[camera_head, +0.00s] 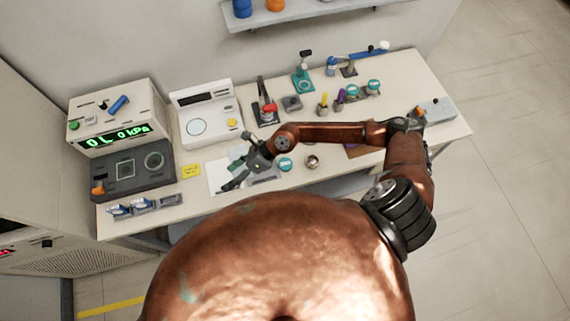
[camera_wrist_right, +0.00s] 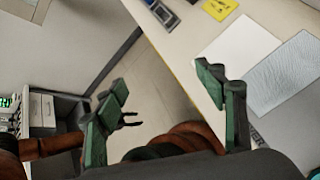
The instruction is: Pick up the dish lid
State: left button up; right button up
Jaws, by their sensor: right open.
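My right gripper (camera_head: 231,179) hangs over the front edge of the worktable, left of its middle. In the right wrist view the right gripper (camera_wrist_right: 162,80) is open, with nothing between its green fingers. A white sheet (camera_head: 217,178) and a grey textured mat (camera_head: 266,174) lie under and beside it; the sheet (camera_wrist_right: 237,52) and mat (camera_wrist_right: 288,78) also show in the right wrist view.
A teal-topped jar (camera_head: 285,164) and a small metal cup (camera_head: 312,161) stand right of the gripper. A pressure box (camera_head: 112,117), dark tray (camera_head: 132,170) and white scale (camera_head: 206,112) fill the table's left. Several tools stand at the back. The table's right front is mostly clear.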

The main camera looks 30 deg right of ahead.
jog(key=d+f+n+g+h, duration=0.15)
jog(key=d+f+h, duration=0.3)
jog(key=d, duration=0.45)
jog(key=n+h, duration=0.3)
jog(key=h, duration=0.2)
send_over(285, 163)
jog(key=shift+m+y, duration=0.25)
jog(key=f, duration=0.4)
jog(key=shift+s+d+f, duration=0.15)
jog(key=shift+s+f, duration=0.2)
jog(key=shift+f, duration=0.05)
jog(key=shift+d+f, duration=0.1)
jog(key=shift+f, duration=0.8)
jog(key=f, duration=0.2)
jog(key=f+p, duration=0.1)
jog(key=f, duration=0.1)
jog(key=f+p, duration=0.1)
jog(key=f, duration=0.1)
jog(key=shift+w, duration=0.25)
jog(key=shift+r, duration=0.1)
jog(key=c, duration=1.1)
